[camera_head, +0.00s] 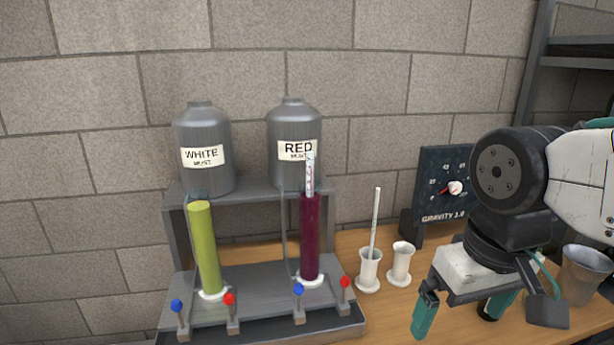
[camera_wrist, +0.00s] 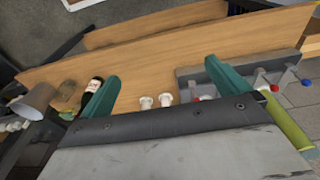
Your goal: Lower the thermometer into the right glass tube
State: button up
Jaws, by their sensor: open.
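The right glass tube (camera_head: 310,235) stands upright, full of dark red liquid. A pale scaled stem (camera_head: 309,175) with red marks sticks up out of its top and looks like a hydrometer. A thin white rod (camera_head: 375,220), which looks like the thermometer, leans slightly in a white cup (camera_head: 369,275) to the right of the tube. My gripper (camera_head: 462,310) is open and empty, to the right of the cups and in front of them. In the wrist view its two green fingers (camera_wrist: 161,70) are spread wide, with nothing held between them.
A second tube (camera_head: 205,250) with yellow-green liquid stands left. Blue and red taps (camera_head: 298,292) line the rack front. Another white cup (camera_head: 400,264) stands beside the rod's cup. A dial board (camera_head: 440,205) stands behind, and a grey beaker (camera_head: 583,275) stands at right.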

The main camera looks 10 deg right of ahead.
dwell(0.6)
jog(key=w+d+f+m+g+y, duration=0.1)
jog(key=w+f+m+g+y, duration=0.15)
jog(key=w+m+y, duration=0.85)
jog(key=w+d+r+m+t+y, duration=0.3)
jog(key=w+r+m+t, duration=0.15)
jog(key=w+m, duration=0.2)
jog(key=w+d+r+m+t+y, duration=0.2)
jog(key=w+r+m+t, duration=0.3)
jog(key=w, duration=0.3)
jog(key=f+x, duration=0.1)
jog(key=x, duration=0.8)
jog(key=shift+a+f+m, duration=0.2)
jog(key=shift+f+m, duration=0.15)
jog(key=shift+m, duration=0.1)
jog(key=shift+w, duration=0.1)
